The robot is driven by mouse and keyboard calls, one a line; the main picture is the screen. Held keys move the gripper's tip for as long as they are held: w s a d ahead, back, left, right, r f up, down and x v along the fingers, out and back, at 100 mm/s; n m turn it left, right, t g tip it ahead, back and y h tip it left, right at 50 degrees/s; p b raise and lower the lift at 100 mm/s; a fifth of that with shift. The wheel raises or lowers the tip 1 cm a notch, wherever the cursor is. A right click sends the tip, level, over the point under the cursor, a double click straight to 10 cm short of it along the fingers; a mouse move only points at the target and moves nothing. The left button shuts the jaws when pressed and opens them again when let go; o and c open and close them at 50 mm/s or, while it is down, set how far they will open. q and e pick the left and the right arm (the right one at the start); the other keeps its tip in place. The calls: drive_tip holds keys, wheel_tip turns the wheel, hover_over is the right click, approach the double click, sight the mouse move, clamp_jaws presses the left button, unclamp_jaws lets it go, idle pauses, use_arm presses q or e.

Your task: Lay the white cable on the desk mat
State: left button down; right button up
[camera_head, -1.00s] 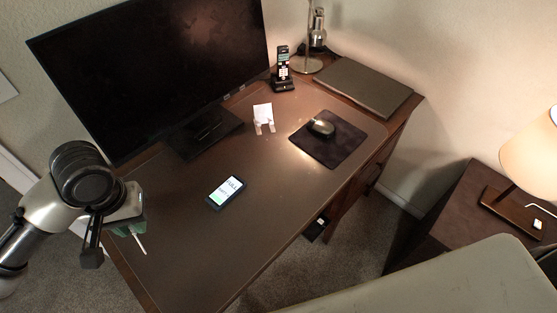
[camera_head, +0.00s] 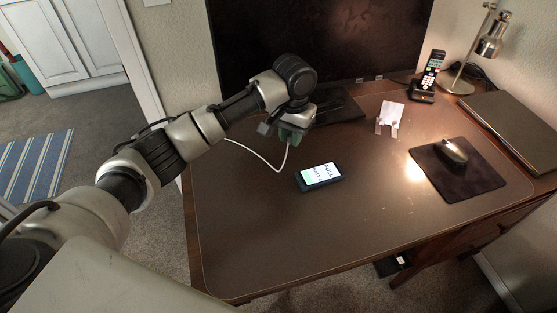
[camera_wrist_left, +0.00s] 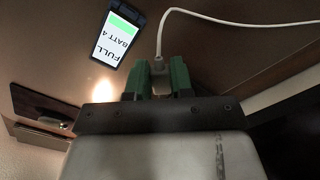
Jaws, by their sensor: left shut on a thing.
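My left gripper (camera_head: 291,138) is shut on the plug end of the white cable (camera_head: 263,160), above the far left part of the desk mat (camera_head: 250,240), a large brown blotter. In the left wrist view the cable's plug (camera_wrist_left: 158,66) sits between the green fingertips (camera_wrist_left: 158,80). From there the cable curves up and off to the right. In the head view it loops below the gripper, then runs left until my arm hides it. My right gripper is not in view.
A phone (camera_head: 319,177) lies on the mat just right of the gripper. The monitor (camera_head: 320,45) stands behind it. A card holder (camera_head: 391,112), a mouse (camera_head: 454,150) on a dark pad (camera_head: 475,187) and a laptop (camera_head: 515,125) are to the right. The mat's front left is clear.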

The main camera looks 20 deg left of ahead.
use_arm(q)
hover_over(248, 172)
wheel_tip(248, 172, down, 7)
drive_tip(key=shift+r+p, duration=0.1)
drive_tip(key=shift+p, duration=0.2)
drive_tip(key=shift+f, duration=2.05)
drive_tip(key=c, duration=1)
unclamp_jaws()
drive_tip(key=shift+f, duration=0.1)
wheel_tip(248, 172, up, 12)
drive_tip(key=shift+w+a, duration=0.1)
